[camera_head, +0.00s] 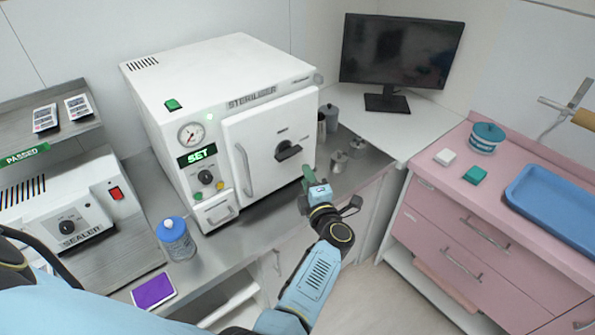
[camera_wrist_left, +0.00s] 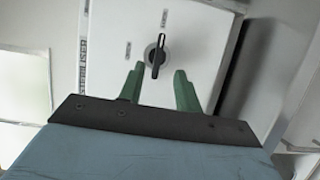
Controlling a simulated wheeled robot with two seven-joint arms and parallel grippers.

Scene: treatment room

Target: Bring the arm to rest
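My left arm (camera_head: 312,280) reaches forward from the bottom of the head view. Its left gripper (camera_head: 307,171) is in front of the lower right part of the sterilizer door (camera_head: 262,135). In the wrist view its two green fingers (camera_wrist_left: 158,78) stand apart with nothing between them. The black door knob (camera_head: 288,151) lies ahead of the fingertips in the wrist view (camera_wrist_left: 157,55) and looks clear of them. The white sterilizer (camera_head: 215,75) has its door shut, and its display reads SET. My right gripper is not in view.
A sealer (camera_head: 70,215), a blue-capped bottle (camera_head: 175,238) and a purple pad (camera_head: 153,290) stand on the left counter. Metal canisters (camera_head: 338,160) stand right of the sterilizer. A monitor (camera_head: 400,50) and a pink cabinet with a blue tray (camera_head: 520,187) are at right. Floor shows between.

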